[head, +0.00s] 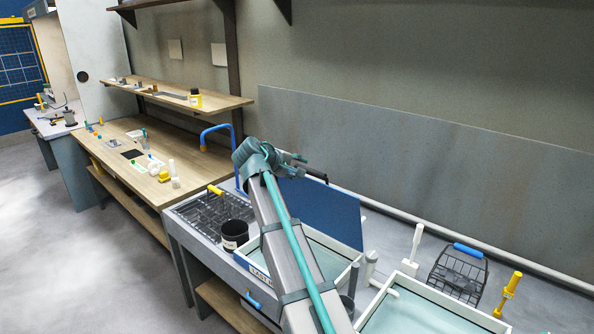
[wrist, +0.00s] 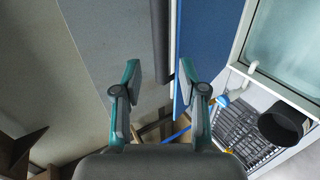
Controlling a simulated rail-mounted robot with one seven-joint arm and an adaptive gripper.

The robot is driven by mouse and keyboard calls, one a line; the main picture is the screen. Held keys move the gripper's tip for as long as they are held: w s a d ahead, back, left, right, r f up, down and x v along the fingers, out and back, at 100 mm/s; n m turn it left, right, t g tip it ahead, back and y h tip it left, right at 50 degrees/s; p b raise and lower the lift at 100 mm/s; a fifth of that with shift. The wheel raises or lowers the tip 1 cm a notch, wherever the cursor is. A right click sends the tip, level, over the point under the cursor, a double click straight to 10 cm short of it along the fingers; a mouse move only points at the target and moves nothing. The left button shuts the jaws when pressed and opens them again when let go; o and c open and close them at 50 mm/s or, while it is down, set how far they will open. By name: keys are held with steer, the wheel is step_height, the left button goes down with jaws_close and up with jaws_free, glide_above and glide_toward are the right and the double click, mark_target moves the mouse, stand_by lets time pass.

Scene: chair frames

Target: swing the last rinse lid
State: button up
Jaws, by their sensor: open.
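The last rinse basin (head: 348,277), with a partly hidden label on its front, holds pale water. Its blue lid (head: 335,212) stands raised, close to upright, along the basin's back side. A dark bar (head: 316,176) shows at the lid's top edge. My gripper (head: 296,163) is at the lid's upper left corner, open. In the wrist view my gripper (wrist: 158,76) has its fingers spread, with the dark bar (wrist: 159,40) running between and beyond the tips. The lid (wrist: 203,45) lies close to the right finger; I cannot tell if they touch. My arm hides part of the basin.
A second water basin (head: 398,316) is at the lower right. A wire basket (head: 458,272) and yellow-handled tool (head: 508,291) stand behind it. A black pot (head: 235,234) and drain rack (head: 205,212) are left of the lid, near a blue faucet (head: 216,128). A wall rises behind.

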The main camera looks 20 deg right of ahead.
mark_target(309, 172)
steer(key=b+x, duration=0.2)
steer(key=x, duration=0.5)
steer(key=shift+a+f, duration=0.1)
steer(key=shift+s, duration=0.1)
jaws_close()
